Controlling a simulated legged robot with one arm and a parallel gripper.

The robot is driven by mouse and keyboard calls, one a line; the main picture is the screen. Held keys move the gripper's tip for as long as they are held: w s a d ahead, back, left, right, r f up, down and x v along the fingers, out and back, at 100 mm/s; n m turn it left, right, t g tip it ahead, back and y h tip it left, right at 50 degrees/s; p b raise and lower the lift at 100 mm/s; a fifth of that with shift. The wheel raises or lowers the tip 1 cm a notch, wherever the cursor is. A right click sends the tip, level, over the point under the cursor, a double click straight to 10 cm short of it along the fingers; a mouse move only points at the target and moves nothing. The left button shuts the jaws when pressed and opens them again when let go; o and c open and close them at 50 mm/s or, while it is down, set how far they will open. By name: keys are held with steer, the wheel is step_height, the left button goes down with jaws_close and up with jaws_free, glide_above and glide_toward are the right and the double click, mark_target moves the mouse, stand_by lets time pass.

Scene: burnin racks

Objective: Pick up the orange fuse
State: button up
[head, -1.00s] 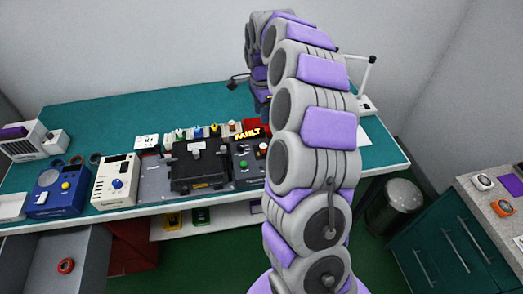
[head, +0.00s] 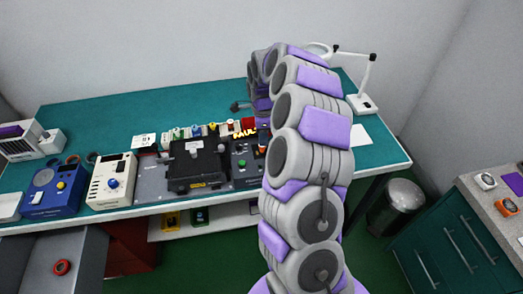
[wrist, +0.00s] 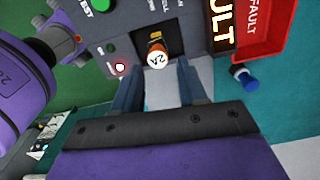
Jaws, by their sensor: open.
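The orange fuse (wrist: 157,57) stands in the dark control panel (wrist: 128,48) in the wrist view, its pale end marked "2A" facing the camera. My gripper (wrist: 160,75) is open, with one finger on each side just below the fuse in the picture. Nothing is held, and I cannot tell whether a finger touches the fuse. In the head view my arm covers much of the panel's right side and hides the fingers.
A red fault tray (wrist: 280,32) and a lit FAULT sign (wrist: 222,22) are close to the fuse. A blue-ended piece (wrist: 243,76) lies beside the tray. In the head view a black fixture (head: 196,166) is left of the panel. The teal bench (head: 120,115) is clear behind.

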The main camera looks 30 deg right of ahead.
mark_target(262, 149)
steer(key=shift+d+f, duration=0.2)
steer(key=shift+f, duration=0.6)
steer(key=f, duration=0.1)
steer(key=f+b, duration=0.1)
steer(key=f, duration=0.2)
steer(key=shift+s+a+f, duration=0.1)
steer(key=shift+a, duration=0.2)
steer(key=shift+c, duration=0.3)
steer(key=shift+d, duration=0.1)
jaws_close()
